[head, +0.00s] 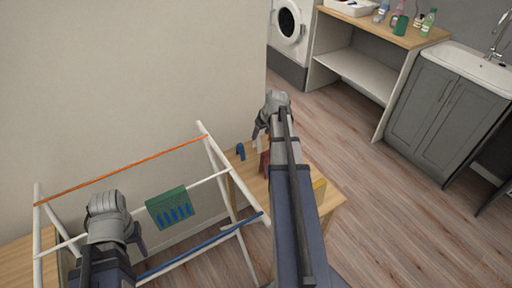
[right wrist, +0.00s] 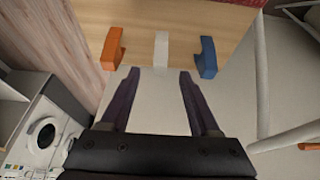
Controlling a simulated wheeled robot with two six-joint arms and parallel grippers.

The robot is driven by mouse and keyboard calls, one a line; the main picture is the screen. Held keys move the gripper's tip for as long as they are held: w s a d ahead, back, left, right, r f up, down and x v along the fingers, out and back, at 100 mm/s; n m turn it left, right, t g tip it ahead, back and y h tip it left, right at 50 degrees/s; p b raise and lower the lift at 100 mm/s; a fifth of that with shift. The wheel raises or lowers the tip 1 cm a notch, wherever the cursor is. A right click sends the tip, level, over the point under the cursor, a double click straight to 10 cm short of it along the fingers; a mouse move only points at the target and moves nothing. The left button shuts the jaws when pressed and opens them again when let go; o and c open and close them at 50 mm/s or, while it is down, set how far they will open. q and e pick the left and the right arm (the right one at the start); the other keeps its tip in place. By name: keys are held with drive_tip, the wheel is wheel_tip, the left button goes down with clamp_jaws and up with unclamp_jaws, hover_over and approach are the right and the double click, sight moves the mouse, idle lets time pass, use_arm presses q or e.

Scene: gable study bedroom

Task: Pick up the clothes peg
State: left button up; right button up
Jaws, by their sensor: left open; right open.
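Peg-like pieces stand on a small wooden table (head: 329,205). The right wrist view shows an orange piece (right wrist: 113,48), a white piece (right wrist: 161,49) and a blue piece (right wrist: 207,57). I cannot tell which is the clothes peg. My right gripper (head: 259,132) is open; in the right wrist view its fingers (right wrist: 158,73) point toward the white piece, with nothing gripped. My left gripper (head: 136,238) is open and empty by the drying rack.
A white drying rack (head: 222,174) with orange and blue bars stands at the left, carrying a green cloth (head: 170,207). A wall rises behind. A washing machine (head: 289,22) and sink cabinet (head: 445,105) stand beyond clear floor.

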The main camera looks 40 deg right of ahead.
sight(258, 138)
drive_tip(key=b+x, duration=0.7)
drive_tip(key=x, duration=0.1)
drive_tip(key=shift+w+r, duration=0.1)
idle(0.4)
drive_tip(key=shift+r, duration=0.1)
drive_tip(key=shift+c, duration=0.4)
clamp_jaws()
